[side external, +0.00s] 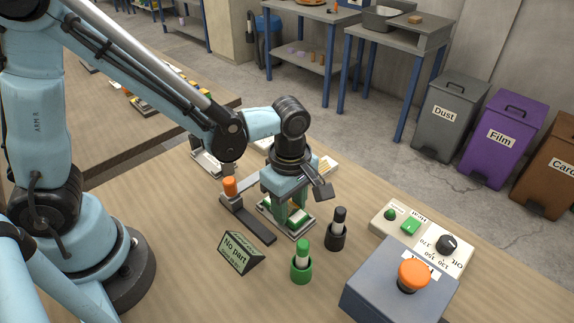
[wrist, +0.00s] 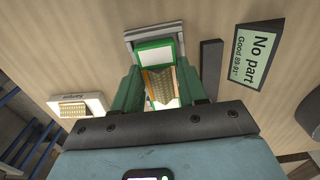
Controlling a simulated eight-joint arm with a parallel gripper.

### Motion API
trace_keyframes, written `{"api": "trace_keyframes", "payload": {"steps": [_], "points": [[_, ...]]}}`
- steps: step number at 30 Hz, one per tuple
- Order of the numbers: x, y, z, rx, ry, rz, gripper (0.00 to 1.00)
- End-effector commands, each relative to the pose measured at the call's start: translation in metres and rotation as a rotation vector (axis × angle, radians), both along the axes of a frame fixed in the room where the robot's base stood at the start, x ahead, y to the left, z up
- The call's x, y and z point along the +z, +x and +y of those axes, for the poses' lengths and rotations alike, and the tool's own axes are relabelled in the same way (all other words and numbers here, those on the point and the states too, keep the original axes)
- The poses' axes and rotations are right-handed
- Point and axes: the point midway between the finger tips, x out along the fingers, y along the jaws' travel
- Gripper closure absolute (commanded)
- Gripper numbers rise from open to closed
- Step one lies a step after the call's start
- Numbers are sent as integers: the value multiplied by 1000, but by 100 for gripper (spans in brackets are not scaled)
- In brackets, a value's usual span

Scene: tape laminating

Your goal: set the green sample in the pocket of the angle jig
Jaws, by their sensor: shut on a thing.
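The green sample (wrist: 153,44), a flat green piece with a pale middle, shows between the fingers in the wrist view. My gripper (wrist: 160,90) has green fingers, shut on the sample from both sides. In the side view my gripper (side external: 288,212) points down, low over a light grey, shallow-rimmed holder (side external: 302,233); its rim also shows beyond the sample in the wrist view (wrist: 146,31). I take it for the angle jig. The fingers hide much of the pocket, and I cannot tell whether the sample touches its floor. A tan textured patch (wrist: 160,82) shows between the fingers.
A dark bar (side external: 250,220) with an orange knob (side external: 230,186) lies just left of the holder. A control panel and orange button box (side external: 385,290) are at right.

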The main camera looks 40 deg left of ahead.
Motion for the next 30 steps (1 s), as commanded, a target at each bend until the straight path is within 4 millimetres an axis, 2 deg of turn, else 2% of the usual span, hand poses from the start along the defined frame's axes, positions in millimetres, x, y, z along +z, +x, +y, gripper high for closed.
{"api": "trace_keyframes", "payload": {"steps": [22,23,28,30], "points": [[-6,0,0,0,0,0,89],[-6,0,0,0,0,0,54],[-6,0,0,0,0,0,29],[-6,0,0,0,0,0,29]]}}
